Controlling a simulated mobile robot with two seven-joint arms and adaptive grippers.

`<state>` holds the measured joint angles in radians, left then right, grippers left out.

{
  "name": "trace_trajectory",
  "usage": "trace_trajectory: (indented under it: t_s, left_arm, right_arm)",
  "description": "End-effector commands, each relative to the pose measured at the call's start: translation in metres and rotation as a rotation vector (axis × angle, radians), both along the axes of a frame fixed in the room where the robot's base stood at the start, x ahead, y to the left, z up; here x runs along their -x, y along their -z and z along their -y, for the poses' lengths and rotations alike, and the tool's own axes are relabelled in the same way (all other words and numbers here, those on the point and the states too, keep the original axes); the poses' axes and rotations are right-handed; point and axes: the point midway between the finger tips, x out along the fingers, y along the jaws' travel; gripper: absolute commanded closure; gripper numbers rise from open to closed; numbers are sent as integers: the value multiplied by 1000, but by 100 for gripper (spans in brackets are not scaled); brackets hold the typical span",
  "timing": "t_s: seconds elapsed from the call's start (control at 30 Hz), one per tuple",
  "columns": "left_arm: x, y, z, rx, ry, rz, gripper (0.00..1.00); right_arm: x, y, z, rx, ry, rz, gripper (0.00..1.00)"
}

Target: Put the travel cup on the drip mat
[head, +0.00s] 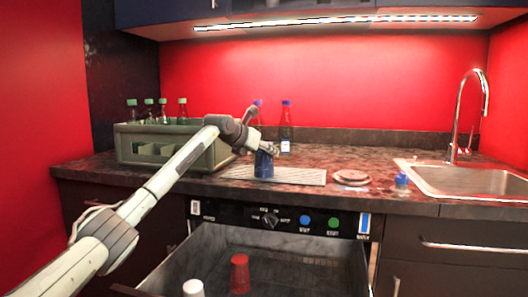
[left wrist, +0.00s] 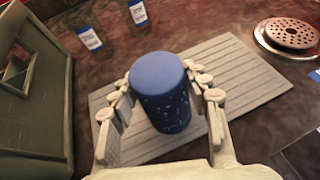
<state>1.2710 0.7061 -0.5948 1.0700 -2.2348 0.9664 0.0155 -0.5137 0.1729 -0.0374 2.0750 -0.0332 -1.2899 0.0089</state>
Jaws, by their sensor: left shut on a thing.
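The blue travel cup (head: 264,166) is upright over the ridged grey drip mat (head: 305,176), left of the mat's middle. In the left wrist view the cup (left wrist: 160,80) shows its round blue top and speckled side, with the mat (left wrist: 245,75) spreading out around it. My left gripper (head: 266,149) has its fingers on both sides of the cup and is shut on it; the fingers also show in the left wrist view (left wrist: 162,88). I cannot tell whether the cup's base touches the mat. My right gripper is not in view.
Blue-capped bottles (head: 286,128) stand behind the mat. A round perforated disc (head: 351,177), a small blue-topped jar (head: 402,181) and the sink (head: 470,178) are right. The open drawer below holds a red cup (head: 240,274) and white cup (head: 193,288).

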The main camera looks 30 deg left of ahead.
Motion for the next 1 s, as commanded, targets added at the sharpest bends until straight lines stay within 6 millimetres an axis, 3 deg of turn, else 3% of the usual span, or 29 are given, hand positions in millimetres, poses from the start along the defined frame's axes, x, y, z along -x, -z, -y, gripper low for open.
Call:
trace_trajectory:
  t_s: [0.3,0.33,0.5,0.83,1.0]
  left_arm:
    - [0,1,0,0,0,3,87]
    - [0,2,0,0,0,2,51]
    - [0,1,0,0,0,2,33]
    - [1,-2,-1,0,-1,3,33]
    - [21,-10,-3,-5,-1,5,33]
  right_arm:
    - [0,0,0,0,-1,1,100]
    - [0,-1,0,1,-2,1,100]
    - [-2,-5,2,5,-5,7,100]
    - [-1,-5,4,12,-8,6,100]
    - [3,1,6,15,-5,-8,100]
